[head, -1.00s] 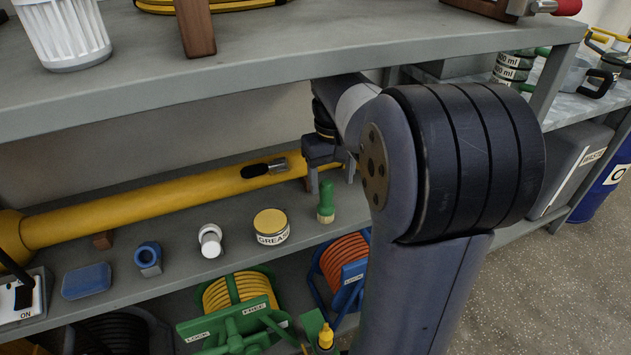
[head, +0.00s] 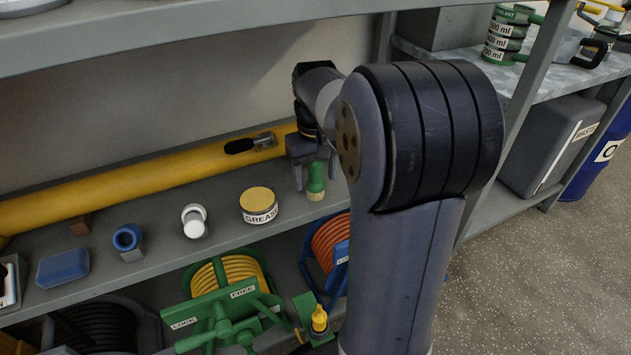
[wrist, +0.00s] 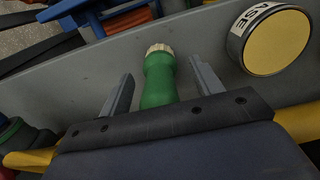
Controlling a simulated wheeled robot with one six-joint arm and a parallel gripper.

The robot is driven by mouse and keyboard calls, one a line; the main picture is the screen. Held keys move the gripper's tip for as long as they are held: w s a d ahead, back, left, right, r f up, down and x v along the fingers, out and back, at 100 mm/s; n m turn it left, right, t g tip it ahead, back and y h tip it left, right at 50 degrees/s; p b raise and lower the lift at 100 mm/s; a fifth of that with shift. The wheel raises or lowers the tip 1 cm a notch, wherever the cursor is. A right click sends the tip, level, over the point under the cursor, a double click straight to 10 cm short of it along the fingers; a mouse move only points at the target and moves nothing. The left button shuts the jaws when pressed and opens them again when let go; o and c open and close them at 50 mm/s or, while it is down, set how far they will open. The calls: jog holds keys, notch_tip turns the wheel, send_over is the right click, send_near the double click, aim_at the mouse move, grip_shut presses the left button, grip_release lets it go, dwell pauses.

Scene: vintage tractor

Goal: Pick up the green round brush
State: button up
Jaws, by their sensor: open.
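The green round brush (head: 316,180) stands on the grey middle shelf, right of the grease tin, with its pale bristles down on the shelf. My gripper (head: 315,182) is over it from above, with a finger on either side of the green handle. In the wrist view the brush (wrist: 159,80) lies between the two open fingers of my gripper (wrist: 160,82), with visible gaps on both sides. Its bristle end points away from the palm, and part of the handle's other end is hidden by the gripper body.
A grease tin (head: 258,205) stands left of the brush. A white part (head: 194,220), a blue ring-shaped part (head: 128,238) and a blue block (head: 63,268) are farther left. A yellow cylinder (head: 130,182) lies behind. The upper shelf (head: 200,25) overhangs; hose reels (head: 228,290) sit below.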

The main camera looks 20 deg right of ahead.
jog(key=shift+c, duration=0.2)
jog(key=c, duration=1)
jog(key=shift+c, duration=0.2)
jog(key=shift+r, duration=0.1)
jog(key=shift+r+p, duration=0.6)
jog(key=shift+r, duration=0.2)
notch_tip(320, 180, up, 2)
jog(key=shift+r+p, duration=0.2)
jog(key=shift+p, duration=0.65)
jog(key=s+p, duration=0.3)
jog(key=s, duration=1.5)
jog(key=shift+f, duration=0.3)
